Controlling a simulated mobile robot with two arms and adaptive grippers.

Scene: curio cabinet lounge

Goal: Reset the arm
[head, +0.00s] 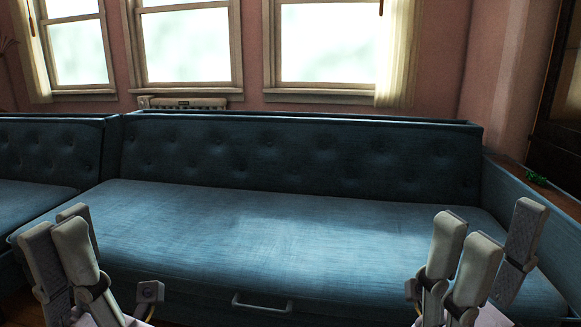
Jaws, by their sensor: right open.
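My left gripper (60,245) is at the lower left of the head view, its pale, grey-padded fingers pointing up. The fingers overlap in the picture, so its opening is unclear. I see nothing held in it. My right gripper (496,245) is at the lower right, fingers pointing up and spread apart, with nothing between them. Both show in front of the blue sofa (240,225). The bottom edge of the picture cuts off most of both arms.
The tufted sofa fills the middle, with a metal handle (262,303) low on its front. A small green thing (536,177) lies on a wooden surface (562,198) at the right. A radiator (185,103) and windows are behind. The seat is bare.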

